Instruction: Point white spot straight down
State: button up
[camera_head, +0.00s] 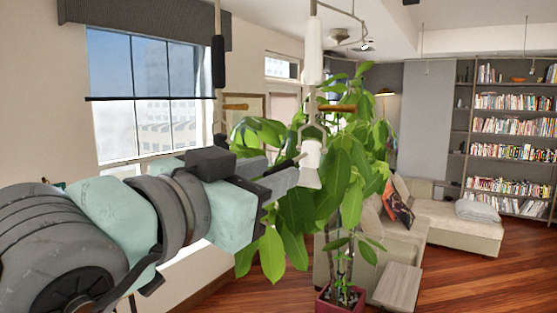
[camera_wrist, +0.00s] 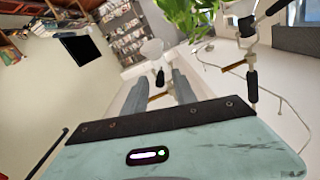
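The white spot (camera_head: 310,164) hangs on a thin rod below a white cylinder (camera_head: 312,52), in front of the plant. In the head view its wide end faces mostly downward, with a slight lean; the exact tilt is hard to tell. A wooden handle (camera_head: 337,108) sticks out above it. My gripper (camera_head: 284,168) reaches in from the left, its fingertips close to the spot. A white lamp shape, apparently the spot, also shows beyond the fingertips in the wrist view (camera_wrist: 152,48). My gripper's fingers (camera_wrist: 159,85) are apart there. Contact with the spot cannot be told.
A black hanging fixture (camera_head: 218,62) with its own wooden handle (camera_head: 235,107) is left of the spot. A leafy plant (camera_head: 345,170) stands behind it. A sofa (camera_head: 455,222), a small table (camera_head: 397,287) and bookshelves (camera_head: 512,130) are to the right.

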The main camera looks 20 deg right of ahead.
aim_at(295, 161)
jog(key=shift+p+x, duration=0.3)
jog(key=shift+x, duration=1.1)
jog(key=shift+c, duration=0.4)
grip_shut()
